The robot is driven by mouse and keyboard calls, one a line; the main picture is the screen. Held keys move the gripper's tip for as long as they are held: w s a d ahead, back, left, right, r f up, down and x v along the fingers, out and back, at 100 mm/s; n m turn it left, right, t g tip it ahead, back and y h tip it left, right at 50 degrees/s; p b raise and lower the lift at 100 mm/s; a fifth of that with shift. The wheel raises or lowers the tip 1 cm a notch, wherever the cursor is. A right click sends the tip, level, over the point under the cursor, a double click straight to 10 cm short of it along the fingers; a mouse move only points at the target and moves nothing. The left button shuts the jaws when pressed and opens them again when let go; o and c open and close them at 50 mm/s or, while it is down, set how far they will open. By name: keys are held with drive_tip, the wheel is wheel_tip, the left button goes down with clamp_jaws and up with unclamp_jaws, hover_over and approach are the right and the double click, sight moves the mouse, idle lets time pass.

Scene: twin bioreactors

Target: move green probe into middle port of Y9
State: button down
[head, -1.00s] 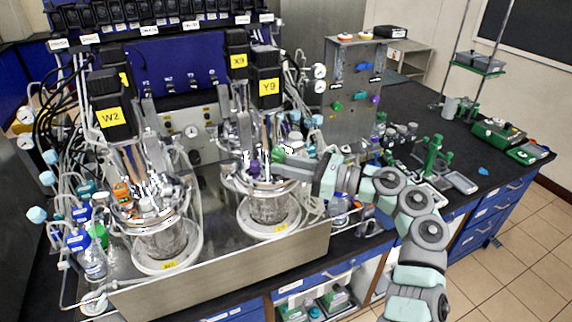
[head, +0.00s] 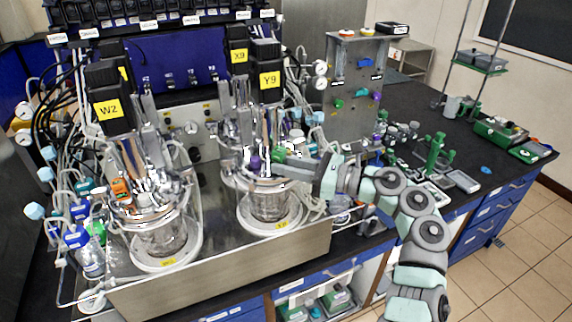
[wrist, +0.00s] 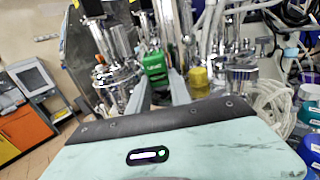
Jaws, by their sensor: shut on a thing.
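The Y9 reactor, with its yellow label on the black motor block (head: 268,80), stands right of the W2 reactor. Its glass vessel (head: 268,205) sits on a round white base under a metal lid crowded with fittings. The green probe (head: 280,155) is over the right part of this lid; its green head also shows in the wrist view (wrist: 154,66). My gripper (head: 290,160) reaches in from the right and is shut on the green probe, whose head sits between the two grey fingers (wrist: 158,88). The probe's lower end and the middle port are hidden among the fittings.
A purple-capped fitting (head: 255,163) stands just left of the green probe. A yellow cap (wrist: 198,76) is close to the right finger in the wrist view. The W2 reactor (head: 108,108) and many tubes crowd the left. A grey panel (head: 352,100) stands behind my arm.

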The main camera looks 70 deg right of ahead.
drive_tip(key=shift+f+b, duration=0.7)
idle(0.8)
drive_tip(key=c, duration=1.3)
unclamp_jaws()
drive_tip(key=shift+c, duration=0.2)
drive_tip(key=shift+o, duration=1.2)
drive_tip(key=shift+s+d, duration=0.1)
drive_tip(key=shift+s, duration=0.1)
drive_tip(key=s, duration=1)
drive_tip(key=shift+s+d+r+b, duration=0.2)
drive_tip(key=shift+s+r+b, duration=0.1)
drive_tip(key=shift+r, duration=0.05)
drive_tip(key=shift+w+r, duration=0.1)
